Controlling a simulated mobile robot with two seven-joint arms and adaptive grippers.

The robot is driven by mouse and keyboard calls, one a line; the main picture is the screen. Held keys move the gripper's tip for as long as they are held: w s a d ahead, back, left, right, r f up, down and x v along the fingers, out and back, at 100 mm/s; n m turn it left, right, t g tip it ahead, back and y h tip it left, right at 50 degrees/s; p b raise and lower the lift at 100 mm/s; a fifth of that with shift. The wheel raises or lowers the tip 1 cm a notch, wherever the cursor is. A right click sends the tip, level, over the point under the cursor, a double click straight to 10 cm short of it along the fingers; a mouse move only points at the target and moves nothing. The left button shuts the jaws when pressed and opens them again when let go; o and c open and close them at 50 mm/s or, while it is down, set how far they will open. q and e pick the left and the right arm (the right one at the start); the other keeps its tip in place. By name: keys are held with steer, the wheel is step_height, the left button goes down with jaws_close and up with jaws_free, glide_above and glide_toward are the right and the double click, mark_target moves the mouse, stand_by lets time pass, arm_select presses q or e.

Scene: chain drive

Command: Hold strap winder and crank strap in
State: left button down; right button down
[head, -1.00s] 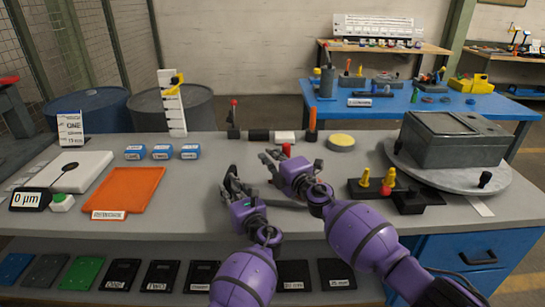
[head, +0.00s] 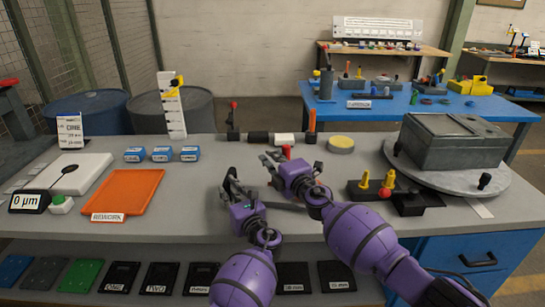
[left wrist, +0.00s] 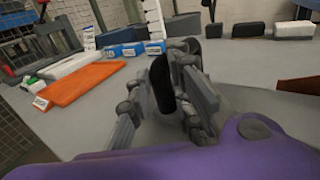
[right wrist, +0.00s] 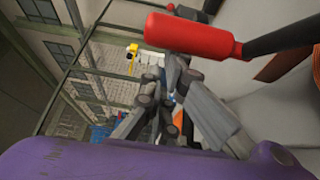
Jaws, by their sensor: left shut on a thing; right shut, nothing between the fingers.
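My left gripper (head: 231,183) is shut on a black rounded grip (left wrist: 162,83), seen between its fingers in the left wrist view. I take this grip to be part of the strap winder; in the head view the hand hides most of it. My right gripper (head: 270,160) is shut and empty, to the right of the left one. A red cylindrical handle (right wrist: 195,35) on a dark rod crosses in front of its fingers in the right wrist view. A small red end (head: 287,151) shows by its fingers in the head view. Any strap cannot be made out.
An orange tray (head: 135,186) and blue boxes (head: 161,154) lie to the left. A black block with yellow pegs (head: 364,180) and a grey turntable (head: 400,160) stand to the right. A yellow disc (head: 341,144) lies behind. The bench front is mostly clear.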

steer(key=shift+w+d+f, duration=0.15)
steer(key=shift+d, duration=0.15)
steer(key=s+d+m+h, duration=0.1)
steer(key=s+d, duration=0.1)
steer(key=s, duration=0.6)
steer(key=s+d, duration=0.2)
steer(key=s, duration=0.6)
steer(key=w+d+x, duration=0.1)
steer(key=d+x, duration=0.1)
steer(key=x, duration=1)
steer(key=shift+w+t, duration=0.3)
steer(key=shift+d, duration=0.1)
